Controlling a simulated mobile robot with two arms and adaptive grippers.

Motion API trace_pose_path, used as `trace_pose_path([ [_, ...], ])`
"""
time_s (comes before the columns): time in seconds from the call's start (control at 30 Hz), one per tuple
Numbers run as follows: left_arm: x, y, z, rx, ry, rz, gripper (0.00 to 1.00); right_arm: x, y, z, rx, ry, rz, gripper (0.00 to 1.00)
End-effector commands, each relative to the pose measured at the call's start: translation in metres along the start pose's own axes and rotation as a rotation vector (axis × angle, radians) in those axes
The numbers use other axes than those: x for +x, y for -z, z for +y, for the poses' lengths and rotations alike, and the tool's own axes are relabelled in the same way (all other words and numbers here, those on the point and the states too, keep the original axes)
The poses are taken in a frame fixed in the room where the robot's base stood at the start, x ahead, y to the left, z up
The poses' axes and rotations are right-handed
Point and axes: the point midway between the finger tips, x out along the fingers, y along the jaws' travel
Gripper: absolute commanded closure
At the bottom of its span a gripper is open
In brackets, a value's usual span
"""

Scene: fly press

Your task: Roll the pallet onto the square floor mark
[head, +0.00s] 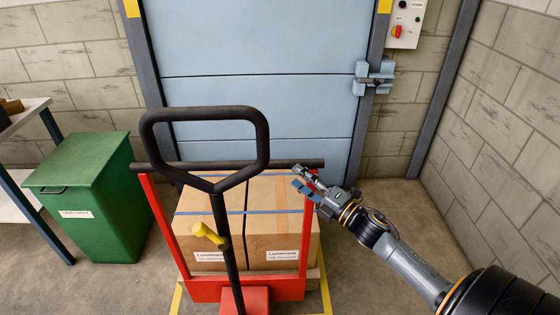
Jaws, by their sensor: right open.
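A red pallet truck (288,291) with a dark loop handle (205,112) and a dark crossbar (285,165) stands in front of me. Two cardboard boxes (265,225) ride behind its red frame. A small part of the wooden pallet (314,283) shows under them at the right; the rest is hidden. Yellow lines of the floor mark (326,292) show on the floor at both sides of the load; its far part is hidden. My right gripper (302,178) is open near the crossbar's right end; I cannot tell whether it touches. My left gripper is out of view.
A green lidded bin (90,190) stands at the left, beside a table (22,118). A blue door (255,60) with a latch (373,78) is behind the load. A control box (406,24) hangs on the wall. Floor is free between the bin and truck.

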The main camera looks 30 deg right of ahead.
Motion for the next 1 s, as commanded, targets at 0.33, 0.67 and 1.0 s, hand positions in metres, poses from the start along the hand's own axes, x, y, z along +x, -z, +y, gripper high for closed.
trace_pose_path([
  [0.33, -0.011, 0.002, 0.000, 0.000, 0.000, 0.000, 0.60, 0.061, -0.001, 0.002, 0.001, -0.001, -0.001, 0.52],
  [0.67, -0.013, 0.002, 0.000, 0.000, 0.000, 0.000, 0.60, 0.078, 0.000, 0.000, 0.001, 0.001, -0.001, 0.52],
  [1.0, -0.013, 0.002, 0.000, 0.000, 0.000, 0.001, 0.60, 0.078, 0.000, -0.001, 0.001, 0.001, 0.000, 0.82],
])
